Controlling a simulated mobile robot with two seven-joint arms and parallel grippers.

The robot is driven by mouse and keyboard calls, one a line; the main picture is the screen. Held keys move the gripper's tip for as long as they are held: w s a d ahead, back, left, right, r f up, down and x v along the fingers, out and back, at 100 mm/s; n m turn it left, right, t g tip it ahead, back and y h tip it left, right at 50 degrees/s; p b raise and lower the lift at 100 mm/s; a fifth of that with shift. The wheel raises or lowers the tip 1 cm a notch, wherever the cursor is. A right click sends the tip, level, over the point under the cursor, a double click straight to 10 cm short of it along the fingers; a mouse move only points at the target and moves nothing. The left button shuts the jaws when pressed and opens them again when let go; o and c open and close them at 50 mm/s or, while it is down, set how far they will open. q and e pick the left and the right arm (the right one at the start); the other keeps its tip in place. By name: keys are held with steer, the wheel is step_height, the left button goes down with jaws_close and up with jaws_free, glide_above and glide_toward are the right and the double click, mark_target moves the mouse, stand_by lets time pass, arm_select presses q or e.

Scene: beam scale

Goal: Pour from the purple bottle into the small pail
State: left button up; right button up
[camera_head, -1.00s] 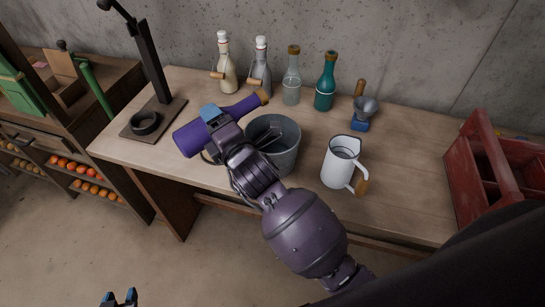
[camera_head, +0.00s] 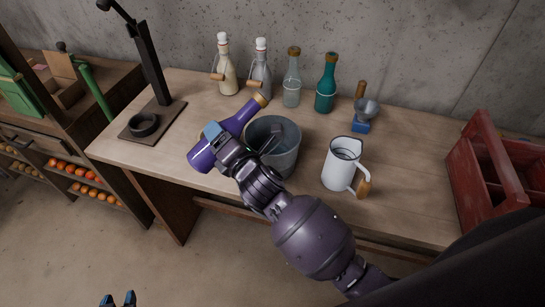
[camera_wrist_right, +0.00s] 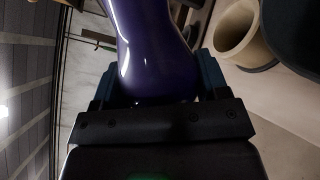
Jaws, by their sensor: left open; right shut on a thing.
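The purple bottle (camera_head: 236,123) is tilted, its gold-capped neck pointing up and right toward the back of the table. My right gripper (camera_head: 214,134) is shut on its body. The bottle also fills the upper middle of the right wrist view (camera_wrist_right: 150,45), between the fingers. The small pail (camera_head: 285,161), grey metal, stands on the table just right of the gripper; my wrist covers part of its left side. The bottle's mouth is beyond the pail's back left rim, not over its opening. My left gripper (camera_head: 118,299) is open and empty at the bottom edge, away from the table.
A white pitcher (camera_head: 340,167) stands right of the pail. Several bottles, among them a teal one (camera_head: 326,87), line the back by the wall. A red crate (camera_head: 490,165) is far right, a black stand (camera_head: 153,65) left.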

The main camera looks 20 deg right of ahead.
steer(key=shift+r, duration=0.1)
steer(key=c, duration=0.4)
steer(key=shift+o, duration=0.2)
step_height(320, 180, up, 2)
steer(key=p, duration=0.2)
steer(key=shift+r+p, duration=0.2)
steer(key=shift+p, duration=0.1)
steer(key=shift+r+p, duration=0.35)
steer(key=shift+r, duration=1.95)
